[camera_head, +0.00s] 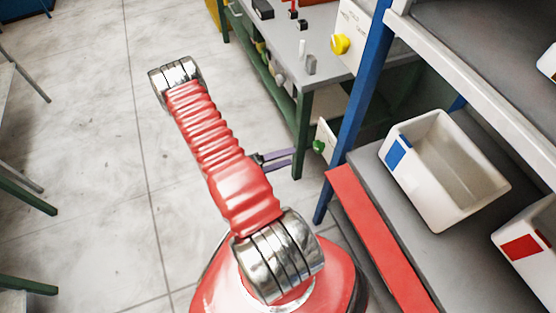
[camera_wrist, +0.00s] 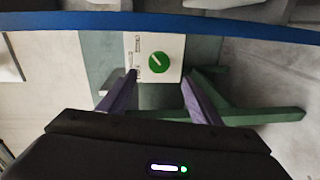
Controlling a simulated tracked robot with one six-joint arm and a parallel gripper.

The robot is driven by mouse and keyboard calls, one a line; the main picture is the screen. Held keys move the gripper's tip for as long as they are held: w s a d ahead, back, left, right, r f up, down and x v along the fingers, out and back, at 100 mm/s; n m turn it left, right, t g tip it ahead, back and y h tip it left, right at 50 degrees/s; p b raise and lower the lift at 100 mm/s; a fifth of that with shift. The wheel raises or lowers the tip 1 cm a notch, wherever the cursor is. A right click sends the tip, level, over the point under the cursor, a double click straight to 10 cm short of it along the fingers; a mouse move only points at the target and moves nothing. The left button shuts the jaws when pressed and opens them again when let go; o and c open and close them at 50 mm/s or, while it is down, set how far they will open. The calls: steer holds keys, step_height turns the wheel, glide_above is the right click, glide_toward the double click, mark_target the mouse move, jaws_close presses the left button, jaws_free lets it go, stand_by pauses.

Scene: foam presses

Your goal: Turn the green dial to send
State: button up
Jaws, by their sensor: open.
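The green dial (camera_wrist: 159,62) sits on a white panel (camera_wrist: 172,45) with small dark lettering too small to read. A pale pointer line on the dial slants across its face. In the head view the green dial (camera_head: 319,146) shows at the edge of its white panel, beside the blue post. My gripper (camera_wrist: 160,78) is open and empty, its two purple fingers on either side of the dial's lower part in the picture. I cannot tell whether they touch it. In the head view my gripper (camera_head: 293,158) points right toward the dial, with a small gap showing.
White bins with blue (camera_head: 433,165) and red (camera_head: 530,245) labels sit on the rack's shelf. A grey workbench (camera_head: 310,60) and a yellow knob (camera_head: 340,44) are behind.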

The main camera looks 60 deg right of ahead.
steer(key=shift+v, duration=1.3)
